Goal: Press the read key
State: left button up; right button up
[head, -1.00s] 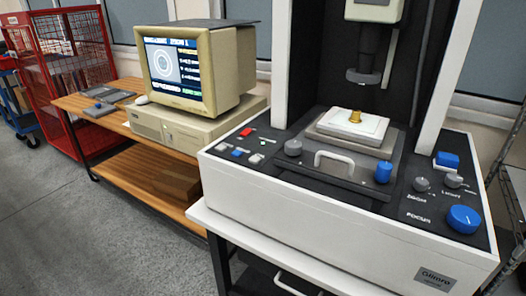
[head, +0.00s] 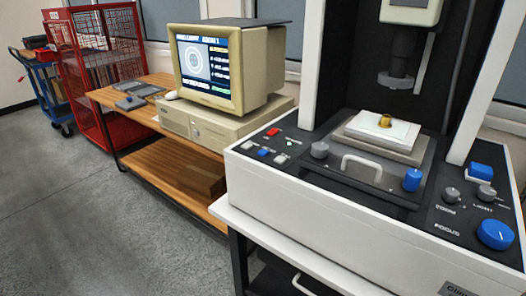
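The measuring machine (head: 300,195) stands at the right with a dark control panel on its top. At the panel's left end are a red key (head: 273,132), a blue key (head: 264,152), a grey key (head: 248,144) and a pale key (head: 281,158). Their labels are too small to read, so I cannot tell which is the read key. A grey keypad-like unit (head: 132,102) with a blue spot lies on the wooden bench. The monitor (head: 208,65) shows a ring graphic and lines of text. Neither of my grippers is in view.
A brass part (head: 385,121) sits on the machine's pale stage under the lens. Grey knobs, a blue knob (head: 495,234) and a blue block (head: 481,171) are on the panel's right. A red cage cart (head: 95,80) and blue trolley (head: 42,88) stand left. The left floor is clear.

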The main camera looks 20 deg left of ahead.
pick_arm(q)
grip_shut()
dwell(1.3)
